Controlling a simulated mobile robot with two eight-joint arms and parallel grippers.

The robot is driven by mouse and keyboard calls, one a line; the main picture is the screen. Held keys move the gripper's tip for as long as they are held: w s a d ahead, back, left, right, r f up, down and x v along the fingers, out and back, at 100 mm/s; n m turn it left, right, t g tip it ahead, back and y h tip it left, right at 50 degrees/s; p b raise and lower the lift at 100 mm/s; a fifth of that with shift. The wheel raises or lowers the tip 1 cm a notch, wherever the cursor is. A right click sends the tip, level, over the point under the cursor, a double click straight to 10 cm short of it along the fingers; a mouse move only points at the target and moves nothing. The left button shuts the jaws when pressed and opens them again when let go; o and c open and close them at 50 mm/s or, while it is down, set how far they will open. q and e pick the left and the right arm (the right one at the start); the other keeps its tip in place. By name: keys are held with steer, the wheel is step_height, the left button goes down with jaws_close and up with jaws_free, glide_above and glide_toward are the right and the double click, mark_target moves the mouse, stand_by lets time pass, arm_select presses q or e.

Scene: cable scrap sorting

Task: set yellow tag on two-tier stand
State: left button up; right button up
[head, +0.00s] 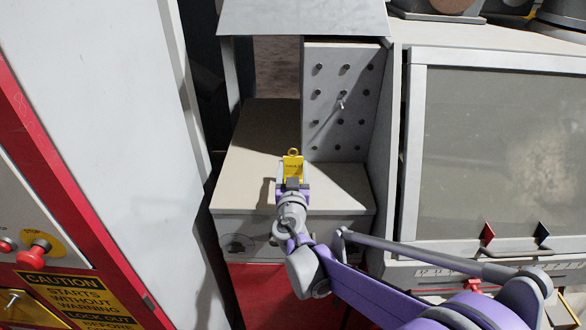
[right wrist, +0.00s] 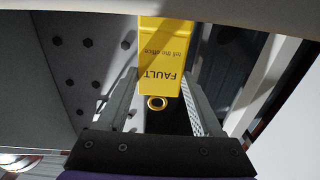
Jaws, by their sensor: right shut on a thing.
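The yellow tag (head: 293,168) is upright in my right gripper (head: 293,184), with its brass ring at the top in the head view. In the right wrist view the tag (right wrist: 166,60) reads "FAULT" and "tell the office" upside down, its ring (right wrist: 157,103) toward the palm. The right gripper's fingers (right wrist: 163,82) stand on either side of it, shut on it. In the head view it is over the front of a pale, bench-like surface (head: 255,135); any gap below is hidden. I cannot pick out the two-tier stand with certainty. My left gripper is not in view.
A grey panel with several dark pegs (head: 340,140) stands behind and right of the tag, under a sloped grey hood (head: 300,18). A white and red cabinet (head: 115,90) is close on the left. A large windowed machine (head: 495,150) is on the right.

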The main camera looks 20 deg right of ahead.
steer(key=o, duration=1.3)
